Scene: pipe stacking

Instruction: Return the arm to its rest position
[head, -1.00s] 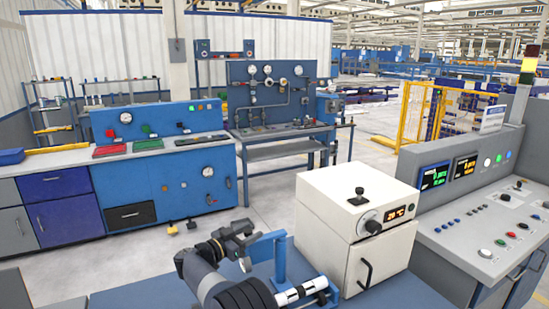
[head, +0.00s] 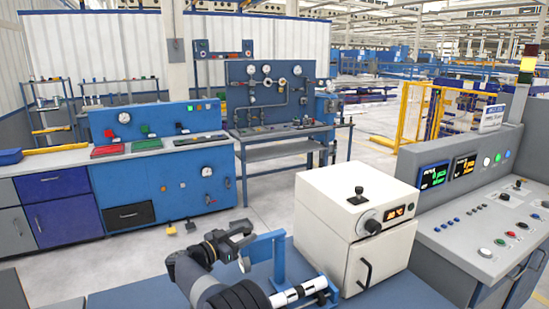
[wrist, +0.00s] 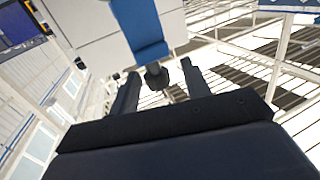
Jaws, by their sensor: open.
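My arm reaches up from the bottom of the head view, and its dark end with my gripper (head: 240,240) is just left of a blue upright stand (head: 278,259). In the wrist view my gripper (wrist: 160,88) shows two dark fingers spread apart, with no pipe held between them. A small dark knob-like part shows beyond the gap, below a blue strip; I cannot tell what it belongs to. A white and black banded pipe-like piece (head: 300,292) lies at the foot of the stand, beside my arm.
A white box oven (head: 330,222) with a knob and display stands right of the stand on the blue table (head: 130,294). A grey control console (head: 480,225) is at the right. Blue workbenches (head: 165,185) stand behind, across open floor.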

